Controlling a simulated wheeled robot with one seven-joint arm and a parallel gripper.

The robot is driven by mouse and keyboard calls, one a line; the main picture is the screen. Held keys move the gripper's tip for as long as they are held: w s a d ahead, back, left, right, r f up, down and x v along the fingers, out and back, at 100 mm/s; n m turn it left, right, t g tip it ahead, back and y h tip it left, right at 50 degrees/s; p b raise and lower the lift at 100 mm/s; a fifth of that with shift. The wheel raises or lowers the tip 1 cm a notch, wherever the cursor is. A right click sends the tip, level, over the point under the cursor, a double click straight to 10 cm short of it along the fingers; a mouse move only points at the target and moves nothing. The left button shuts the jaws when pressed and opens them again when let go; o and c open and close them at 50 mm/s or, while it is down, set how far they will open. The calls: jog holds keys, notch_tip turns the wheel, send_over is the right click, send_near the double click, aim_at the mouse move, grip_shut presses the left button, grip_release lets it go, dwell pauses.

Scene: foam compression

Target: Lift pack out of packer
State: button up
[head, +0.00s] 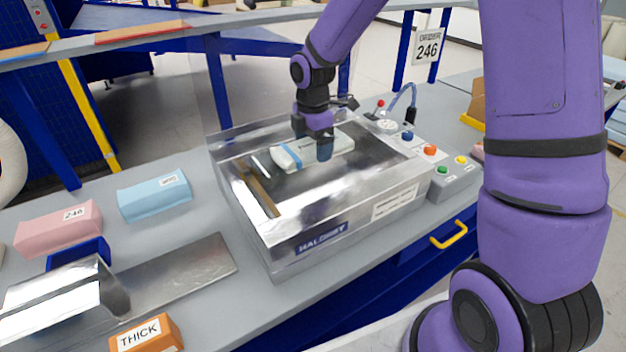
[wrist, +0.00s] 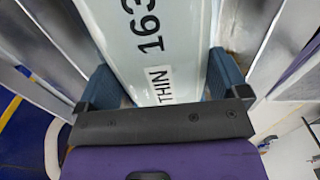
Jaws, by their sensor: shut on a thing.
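The gripper also shows there (wrist: 160,88). The pack's underside is hidden.
A control panel with buttons (head: 430,150) is at the packer's right. A blue block (head: 154,198), a pink block (head: 58,229), an orange "THICK" block (head: 147,335) and a metal chute (head: 175,272) are at left. A rail with an order sign (head: 427,47) runs behind.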

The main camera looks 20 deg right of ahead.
aim_at(313, 145)
jog(key=shift+r, duration=1.9)
jog(key=shift+s, duration=0.1)
